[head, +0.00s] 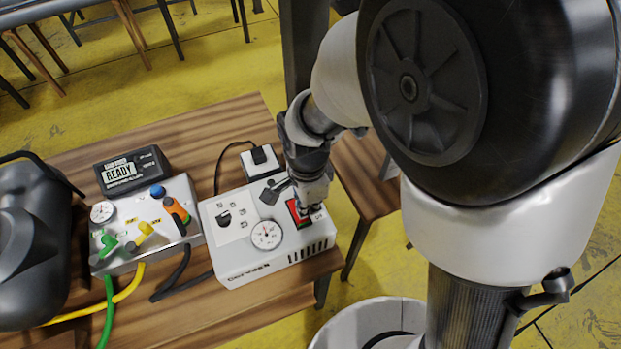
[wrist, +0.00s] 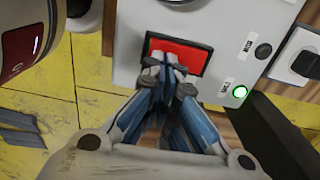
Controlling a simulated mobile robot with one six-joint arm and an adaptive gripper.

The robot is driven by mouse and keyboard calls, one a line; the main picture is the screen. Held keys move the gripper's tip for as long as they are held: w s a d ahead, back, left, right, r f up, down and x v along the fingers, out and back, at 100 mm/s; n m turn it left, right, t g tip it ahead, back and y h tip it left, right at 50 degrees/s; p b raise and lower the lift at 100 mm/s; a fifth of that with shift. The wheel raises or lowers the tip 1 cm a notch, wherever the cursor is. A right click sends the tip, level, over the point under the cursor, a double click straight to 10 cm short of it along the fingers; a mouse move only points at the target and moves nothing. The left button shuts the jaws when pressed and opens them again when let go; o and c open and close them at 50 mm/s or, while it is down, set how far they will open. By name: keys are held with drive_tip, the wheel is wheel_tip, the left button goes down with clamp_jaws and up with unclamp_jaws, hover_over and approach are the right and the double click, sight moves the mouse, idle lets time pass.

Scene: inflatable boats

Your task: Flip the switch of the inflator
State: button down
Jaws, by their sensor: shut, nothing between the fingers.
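The inflator (head: 235,262) is a white box with a round gauge (head: 266,235) and a dark knob, on the wooden table. Its red rocker switch (head: 294,211) in a black frame is on the right of the top face, partly hidden by my gripper (head: 309,207). In the wrist view, the red switch (wrist: 196,56) lies right at the tips of my gripper (wrist: 170,72), which is shut and empty. The fingertips overlap the switch's lower edge; I cannot tell whether they touch it. A small green light (wrist: 239,91) on the panel is lit.
A white socket box with a black plug (head: 261,160) stands behind the inflator. To its left are a valve panel (head: 140,232) with coloured handles and hoses, a black READY display (head: 131,170) and a dark tank (head: 30,240).

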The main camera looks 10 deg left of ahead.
drive_tip(key=shift+s+d+f, duration=0.1)
drive_tip(key=shift+s+f, duration=0.1)
drive_tip(key=shift+f, duration=0.2)
drive_tip(key=shift+w, duration=0.15)
drive_tip(key=shift+w+a+r, duration=0.25)
drive_tip(key=shift+w+a, duration=0.15)
drive_tip(key=shift+w, duration=0.2)
drive_tip(key=shift+r+p, duration=0.1)
drive_tip(key=shift+p, duration=0.25)
